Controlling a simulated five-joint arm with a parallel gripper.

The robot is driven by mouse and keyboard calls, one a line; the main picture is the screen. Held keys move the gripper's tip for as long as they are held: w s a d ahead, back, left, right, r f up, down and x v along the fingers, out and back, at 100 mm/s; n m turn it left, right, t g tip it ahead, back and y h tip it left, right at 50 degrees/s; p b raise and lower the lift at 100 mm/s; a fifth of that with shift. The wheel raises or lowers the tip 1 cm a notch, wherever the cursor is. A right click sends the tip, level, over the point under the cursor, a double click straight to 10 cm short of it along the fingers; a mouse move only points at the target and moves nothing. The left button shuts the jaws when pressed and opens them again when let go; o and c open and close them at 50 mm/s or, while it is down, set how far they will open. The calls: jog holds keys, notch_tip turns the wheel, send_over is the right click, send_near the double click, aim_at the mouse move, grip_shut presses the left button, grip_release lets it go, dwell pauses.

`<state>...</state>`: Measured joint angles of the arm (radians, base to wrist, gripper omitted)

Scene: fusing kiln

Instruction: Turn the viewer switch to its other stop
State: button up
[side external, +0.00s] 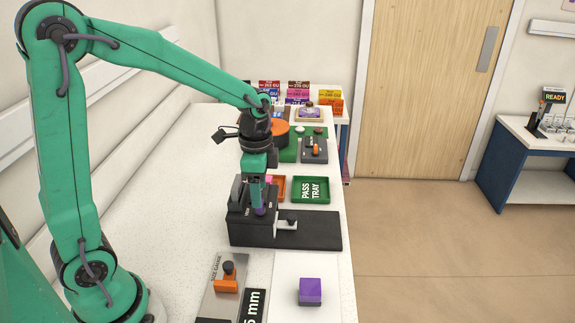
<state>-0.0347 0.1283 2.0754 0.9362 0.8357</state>
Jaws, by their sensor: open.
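A small dark panel (307,157) stands at the far right of the bench, with an upright orange lever (316,149) on it. It looks like the viewer switch, but its labels are too small to read. My gripper (259,205) points down at the black fixture (318,232), nearer the camera and left of the panel. The gripper is open. Something purple shows low at its fingers; I cannot tell whether it touches them. The fixture also carries a dark knob (291,221) by a pale bracket.
A purple block (310,290) sits on a white sheet in front. A gauge with an orange slider (226,284) is front left. Coloured boxes (331,97) stand at the back.

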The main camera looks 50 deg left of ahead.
jog(key=shift+r, duration=2.35)
jog(key=shift+s+r, duration=0.1)
jog(key=s+r+n+t, duration=0.2)
jog(key=s+n, duration=0.2)
jog(key=s, duration=0.3)
jog(key=s+d+r+n+t, duration=0.1)
jog(key=s+r+n+t, duration=0.2)
jog(key=s+n, duration=0.2)
jog(key=shift+s+d+r+t, duration=0.15)
jog(key=shift+s+r+t, duration=0.15)
jog(key=shift+s, duration=0.6)
